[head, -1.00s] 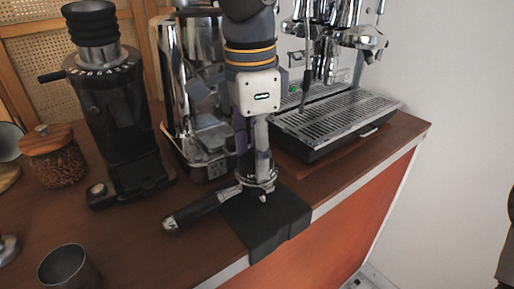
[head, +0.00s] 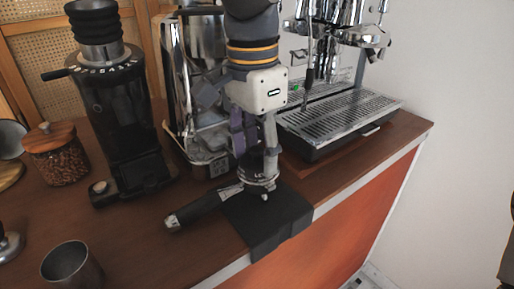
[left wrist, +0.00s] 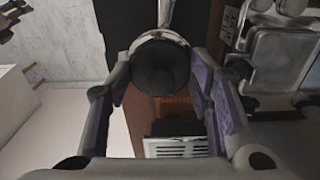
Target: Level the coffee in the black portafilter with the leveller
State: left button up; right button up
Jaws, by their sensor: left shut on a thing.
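The black portafilter (head: 197,208) lies on the black mat (head: 278,220) at the counter's front edge, its handle pointing to the lower left. My left gripper (head: 256,165) points straight down over its basket. In the left wrist view my left gripper (left wrist: 162,85) is shut on the round, dark-topped leveller (left wrist: 160,68), with a finger on each side. The leveller sits over the portafilter's basket; the fingers mostly hide it in the head view. The coffee inside the basket is hidden. My right gripper is not in view.
A black grinder (head: 118,125) stands at the left, beside a wooden-lidded jar of beans (head: 55,155). A metal cup (head: 72,266) stands at the front left. The chrome espresso machine's drip tray (head: 340,112) is behind right. Bare counter lies left of the handle.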

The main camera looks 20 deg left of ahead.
pick_arm(q)
jog(key=shift+f+n, duration=0.25)
jog(key=shift+n, duration=0.15)
jog(key=shift+r, duration=0.15)
jog(key=shift+r, duration=4.1)
jog(key=shift+f, duration=0.1)
